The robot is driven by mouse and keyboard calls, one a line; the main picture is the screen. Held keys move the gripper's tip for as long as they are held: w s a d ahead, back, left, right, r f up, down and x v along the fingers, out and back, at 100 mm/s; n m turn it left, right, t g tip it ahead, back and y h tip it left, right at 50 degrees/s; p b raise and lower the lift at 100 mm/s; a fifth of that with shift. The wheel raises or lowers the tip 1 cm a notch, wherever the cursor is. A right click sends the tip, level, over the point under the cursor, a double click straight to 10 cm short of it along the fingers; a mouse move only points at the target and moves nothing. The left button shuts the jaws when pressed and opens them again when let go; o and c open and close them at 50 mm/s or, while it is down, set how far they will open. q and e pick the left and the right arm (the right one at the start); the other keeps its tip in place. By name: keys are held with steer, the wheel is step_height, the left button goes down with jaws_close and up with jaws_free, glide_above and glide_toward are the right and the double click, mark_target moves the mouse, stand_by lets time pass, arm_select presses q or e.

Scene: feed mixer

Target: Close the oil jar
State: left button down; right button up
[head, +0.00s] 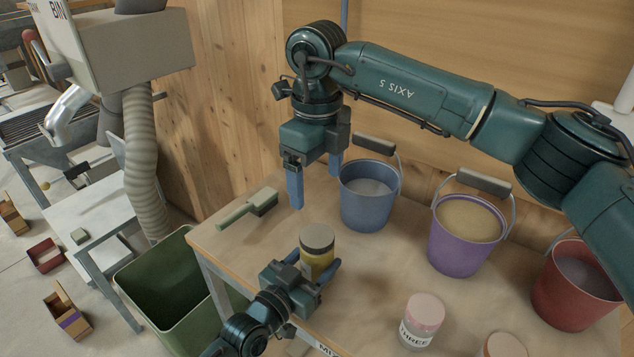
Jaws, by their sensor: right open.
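My right gripper (315,190) hangs above and behind the jar, blue fingers pointing down, open and empty. It is apart from the lid, close to the blue bucket.
A blue bucket (366,211), a purple bucket (459,256) and a red bucket (568,312) stand along the back. A brush (248,207) lies at left. A pink-lidded jar (421,325) stands in front. A green bin (165,305) stands beside the table (370,285).

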arm_select(q)
steer(key=shift+c, duration=2)
jaws_free()
steer(key=b+v, duration=0.1)
steer(key=v, duration=1.2)
steer(key=shift+s+a, duration=0.1)
steer(key=shift+s, duration=0.05)
